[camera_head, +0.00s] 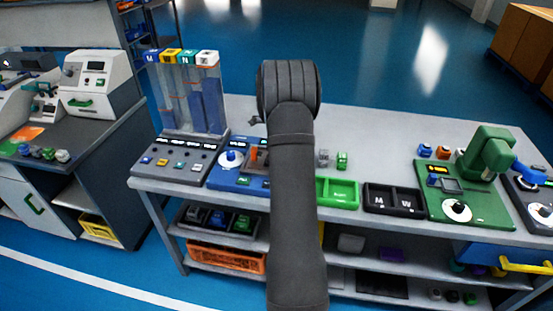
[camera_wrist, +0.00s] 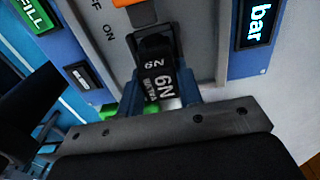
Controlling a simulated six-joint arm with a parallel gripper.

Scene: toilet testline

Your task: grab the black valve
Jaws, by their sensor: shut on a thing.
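The black valve (camera_wrist: 157,85) shows in the wrist view, a dark block with white lettering. It sits below an orange part on a grey panel marked ON, with "bar" and "FILL" labels at the sides. My gripper (camera_wrist: 158,78) is shut on the black valve, with a finger on each side of it. The valve is at the panel; whether it still touches its seat cannot be told. In the head view my own arm covers the gripper and the valve, in front of the blue test station (camera_head: 225,180).
On the table (camera_head: 395,140), a green bin (camera_head: 338,194) and a black bin (camera_head: 392,200) stand right of my arm. Small grey (camera_head: 323,158) and green (camera_head: 342,160) valves lie behind them. A green machine (camera_head: 465,190) is further right, a tube dispenser (camera_head: 190,100) at left.

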